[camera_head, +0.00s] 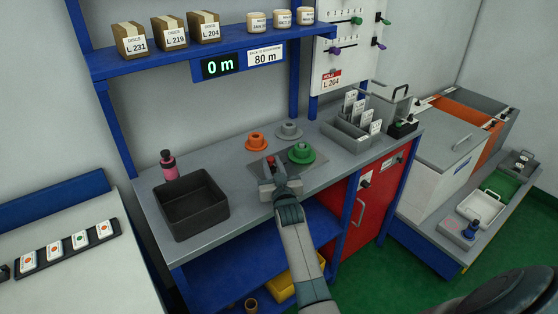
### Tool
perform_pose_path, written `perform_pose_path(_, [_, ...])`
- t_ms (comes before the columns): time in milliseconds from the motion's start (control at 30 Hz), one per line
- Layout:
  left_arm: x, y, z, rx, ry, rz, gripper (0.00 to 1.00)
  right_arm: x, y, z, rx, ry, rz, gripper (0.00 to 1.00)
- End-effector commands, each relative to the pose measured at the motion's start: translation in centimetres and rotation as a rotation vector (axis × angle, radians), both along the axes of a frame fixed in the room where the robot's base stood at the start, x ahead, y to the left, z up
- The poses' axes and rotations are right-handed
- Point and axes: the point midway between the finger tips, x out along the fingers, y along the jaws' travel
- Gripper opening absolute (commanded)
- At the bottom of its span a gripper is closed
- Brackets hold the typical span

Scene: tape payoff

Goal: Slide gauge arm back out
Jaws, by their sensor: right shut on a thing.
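My right gripper (278,170) reaches in from the front over the grey bench. Its fingers are shut on a small part, which I take to be the gauge arm; the fingers hide most of it. A small red piece (271,159) shows at the fingertips. The display (220,65) above reads 0 m, beside a label (264,55) reading 80 m. My left gripper is not in view.
A black open bin (192,222) and a pink bottle (169,166) stand left on the bench. A grey card tray (351,131) stands right. A shelf (130,65) with boxes crosses above. A peg board (348,60) hangs behind. The bench front between bin and gripper is clear.

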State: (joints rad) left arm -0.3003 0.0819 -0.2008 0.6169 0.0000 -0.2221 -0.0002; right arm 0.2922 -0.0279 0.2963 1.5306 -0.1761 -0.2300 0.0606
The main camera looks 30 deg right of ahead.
Motion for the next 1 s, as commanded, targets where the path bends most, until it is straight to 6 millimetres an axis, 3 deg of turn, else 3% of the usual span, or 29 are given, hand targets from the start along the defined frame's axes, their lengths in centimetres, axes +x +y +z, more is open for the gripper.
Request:
perform_pose_path(233, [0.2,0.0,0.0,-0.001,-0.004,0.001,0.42,0.0,0.5,-0.3,0.003,0.003,0.006,0.0])
perform_pose_path(267, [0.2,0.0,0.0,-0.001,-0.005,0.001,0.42,0.0,0.5,-0.3,0.003,0.003,0.006,0.28])
perform_pose_path(300, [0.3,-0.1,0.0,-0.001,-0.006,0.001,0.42,0.0,0.5,-0.3,0.003,0.003,0.006,0.31])
perform_pose_path(733, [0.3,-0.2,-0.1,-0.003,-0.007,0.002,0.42,-0.4,0.5,-0.3,0.002,0.002,0.004,0.31])
perform_pose_path(1000, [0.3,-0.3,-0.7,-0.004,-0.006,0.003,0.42,-3.1,1.3,-0.4,0.003,0.001,0.004,0.31])
